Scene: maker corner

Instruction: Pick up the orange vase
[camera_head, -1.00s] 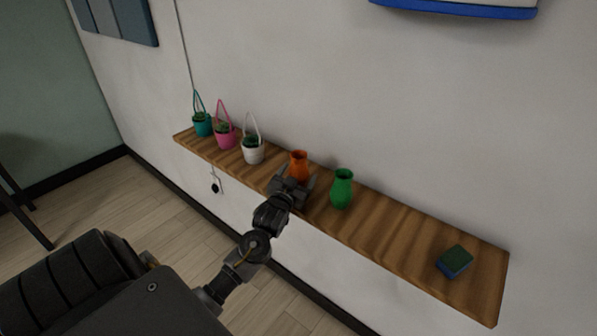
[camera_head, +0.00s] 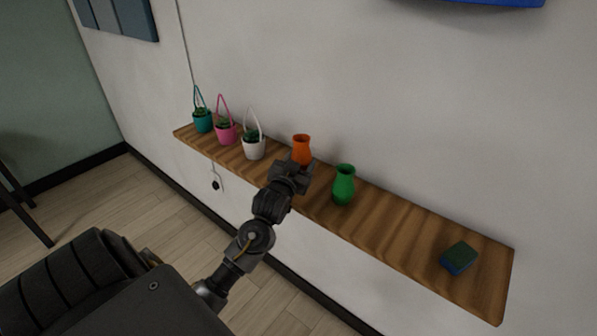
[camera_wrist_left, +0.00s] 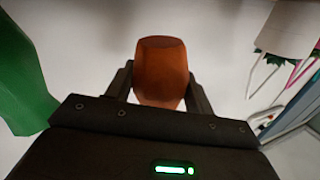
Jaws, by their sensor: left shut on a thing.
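The orange vase (camera_head: 301,148) is upright above the wooden shelf in the head view, its lower part hidden behind my gripper. My left gripper (camera_head: 298,167) is shut on it from the front. In the left wrist view the orange vase (camera_wrist_left: 162,72) sits between the two fingers of the left gripper (camera_wrist_left: 159,84), one finger on each side. Whether its base is clear of the shelf is hidden. My right gripper is not in view.
A green vase (camera_head: 344,185) stands on the wooden shelf (camera_head: 400,227) just right of my gripper. White (camera_head: 254,149), pink (camera_head: 226,133) and teal (camera_head: 202,121) plant pots with handles stand to the left. A blue-green sponge-like block (camera_head: 459,258) lies at the right end.

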